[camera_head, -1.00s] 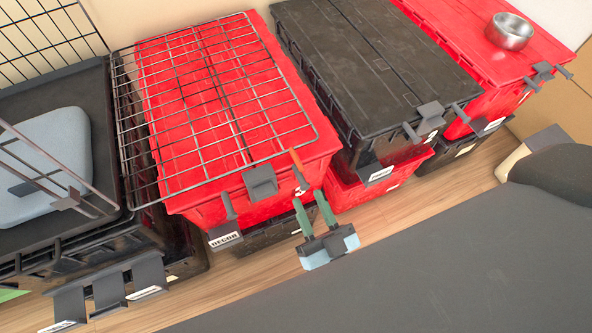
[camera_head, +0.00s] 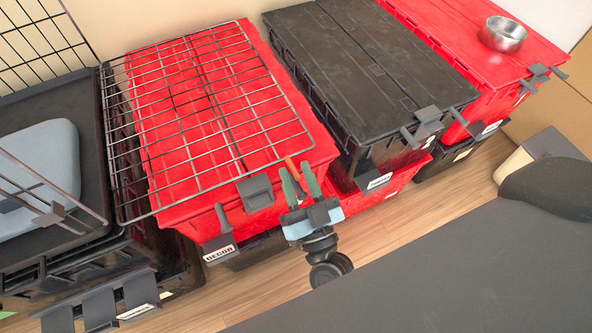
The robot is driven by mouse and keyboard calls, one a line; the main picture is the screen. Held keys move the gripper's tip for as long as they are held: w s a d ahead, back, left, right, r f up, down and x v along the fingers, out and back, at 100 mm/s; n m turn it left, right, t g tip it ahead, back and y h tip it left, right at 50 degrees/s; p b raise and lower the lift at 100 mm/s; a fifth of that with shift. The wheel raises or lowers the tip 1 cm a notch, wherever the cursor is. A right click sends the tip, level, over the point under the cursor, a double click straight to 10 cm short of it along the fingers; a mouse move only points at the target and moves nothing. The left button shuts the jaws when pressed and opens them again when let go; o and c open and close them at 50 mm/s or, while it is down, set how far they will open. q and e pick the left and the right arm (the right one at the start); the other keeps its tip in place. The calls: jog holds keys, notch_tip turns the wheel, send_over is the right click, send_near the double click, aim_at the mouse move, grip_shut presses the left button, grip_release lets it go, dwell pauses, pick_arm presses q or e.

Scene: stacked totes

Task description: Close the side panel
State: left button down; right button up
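The side panel (camera_head: 215,112) is a dark wire grid. It lies open and nearly flat over the red tote lid, its left edge beside the wire crate (camera_head: 38,50). My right gripper (camera_head: 297,172) has green fingers and a light blue body. Its fingers are apart, with the tips close to the panel's lower right corner and around or in front of an orange-tipped clip (camera_head: 291,168) at the tote's front. I cannot tell whether they touch the wire. No grasp shows. My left gripper is not in view.
The red tote (camera_head: 205,210) under the panel has upright grey clips in front. A black tote (camera_head: 385,65) and another red tote (camera_head: 455,30) with a metal bowl (camera_head: 503,34) stand right. The crate holds a blue-grey cushion (camera_head: 40,175). Wood floor (camera_head: 400,205) is clear in front.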

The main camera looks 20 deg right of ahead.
jog(key=shift+w+r, duration=0.2)
jog(key=shift+w, duration=0.35)
grip_shut()
jog(key=shift+r, duration=0.1)
